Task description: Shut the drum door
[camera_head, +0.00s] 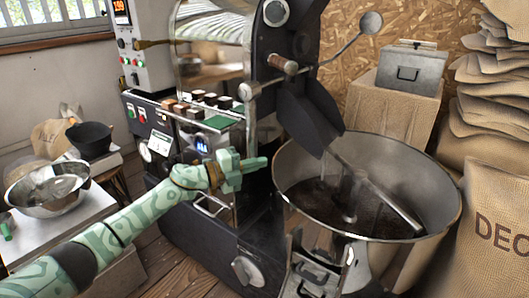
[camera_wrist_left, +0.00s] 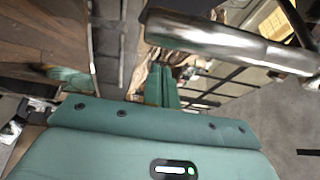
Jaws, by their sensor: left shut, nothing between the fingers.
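The roaster's dark front (camera_head: 262,50) stands at the upper middle of the head view. A dark chute (camera_head: 312,118) hangs from it over the round cooling pan. A lever with a grey ball end (camera_head: 371,22) slants up to the right from the front; I cannot tell whether it works the drum door. The door's own opening is not clear. My left gripper (camera_head: 262,163) is shut and empty, left of the pan, below the roaster front. Its closed fingers (camera_wrist_left: 164,75) also show in the left wrist view. My right gripper is not seen.
The metal cooling pan (camera_head: 447,213) holds dark contents and a stirring arm. A shiny metal bar (camera_wrist_left: 225,42) crosses close above the fingers in the wrist view. Small blocks (camera_head: 182,108) line the roaster's ledge. Sacks (camera_head: 490,215) crowd the right; steel bowls (camera_head: 48,188) stand left.

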